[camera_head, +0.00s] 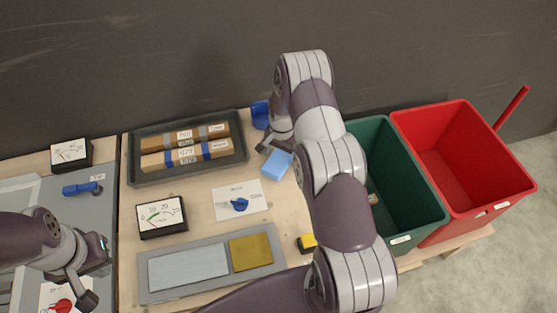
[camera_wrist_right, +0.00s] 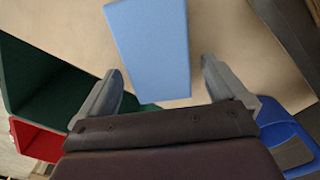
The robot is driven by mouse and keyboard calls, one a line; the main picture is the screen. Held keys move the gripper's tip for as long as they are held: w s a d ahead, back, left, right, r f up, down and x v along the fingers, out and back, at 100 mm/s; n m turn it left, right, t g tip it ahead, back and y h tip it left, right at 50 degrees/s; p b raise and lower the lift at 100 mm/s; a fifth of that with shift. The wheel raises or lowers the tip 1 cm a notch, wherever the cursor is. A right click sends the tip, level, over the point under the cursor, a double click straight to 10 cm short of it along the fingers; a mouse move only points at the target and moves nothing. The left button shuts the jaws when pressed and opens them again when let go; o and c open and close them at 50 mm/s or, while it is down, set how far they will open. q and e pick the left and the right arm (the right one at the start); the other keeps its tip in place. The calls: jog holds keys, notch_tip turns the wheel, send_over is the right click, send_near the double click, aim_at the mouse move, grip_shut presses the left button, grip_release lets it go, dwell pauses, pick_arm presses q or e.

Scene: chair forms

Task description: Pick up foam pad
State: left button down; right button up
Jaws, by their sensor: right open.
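The foam pad, a light blue block (camera_head: 276,165), lies on the wooden table right of the dark tray. In the right wrist view the foam pad (camera_wrist_right: 152,45) lies ahead of my right gripper (camera_wrist_right: 162,78), its near end reaching between the two fingers. The fingers are spread apart and hold nothing; contact cannot be told. In the head view my right gripper (camera_head: 274,143) is just behind the pad, partly hidden by my arm. My left gripper (camera_head: 97,272) is at the lower left over the grey panel, apparently open and empty.
A dark tray (camera_head: 135,165) holds wrapped bars. A green bin (camera_head: 420,190) and a red bin (camera_head: 475,170) stand at right. A blue object (camera_head: 260,115) is behind the pad. Meters, a knob card (camera_head: 225,204) and a grey tray (camera_head: 148,290) occupy the table.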

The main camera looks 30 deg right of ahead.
aim_at(285, 158)
jog(key=c, duration=1.2)
jog(key=shift+r, duration=0.1)
jog(key=shift+r, duration=0.25)
jog(key=r, duration=0.1)
jog(key=r+b, duration=0.1)
jog(key=s+r+b, duration=0.1)
jog(key=r, duration=0.1)
jog(key=shift+d, duration=0.35)
jog(key=s+d+r+b, duration=0.2)
jog(key=s+d+r, duration=0.3)
jog(key=s, duration=0.4)
jog(key=shift+s+r, duration=0.15)
jog(key=shift+r, duration=0.55)
jog(key=o, duration=0.5)
jog(key=c, duration=0.3)
jog(key=shift+c, duration=0.2)
